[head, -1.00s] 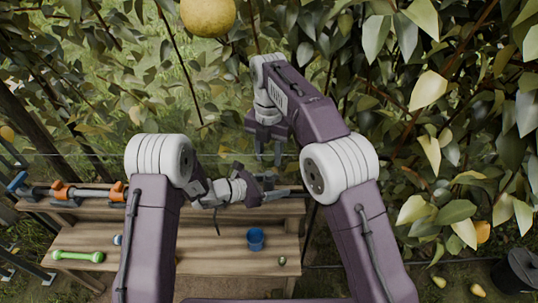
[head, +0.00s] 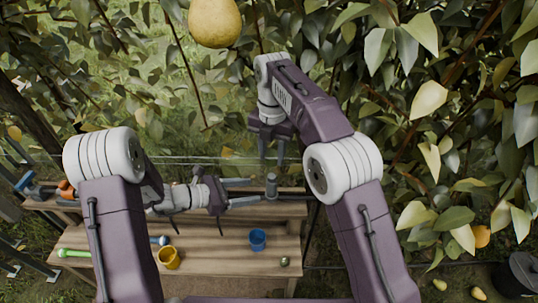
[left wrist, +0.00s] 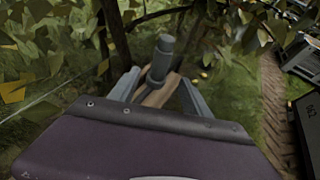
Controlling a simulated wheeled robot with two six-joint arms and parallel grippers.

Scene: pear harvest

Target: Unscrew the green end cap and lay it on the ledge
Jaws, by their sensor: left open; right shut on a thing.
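I cannot pick out the green end cap for certain. A small dark green round thing (head: 284,262) lies on the lower shelf in the head view, too small to identify. My left gripper (head: 250,191) is open and points right, just left of a grey upright cylinder (head: 271,186) at the right end of the upper ledge (head: 292,208). In the left wrist view the cylinder (left wrist: 161,60) stands beyond and between the spread fingers, not gripped. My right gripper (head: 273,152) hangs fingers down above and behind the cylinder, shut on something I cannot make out.
A blue cup (head: 257,239) and a yellow cup (head: 168,257) stand on the lower shelf (head: 210,250). A green-handled tool (head: 75,253) lies at its left. Thin wires cross behind. Leaves crowd the right, and a pear (head: 214,22) hangs above.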

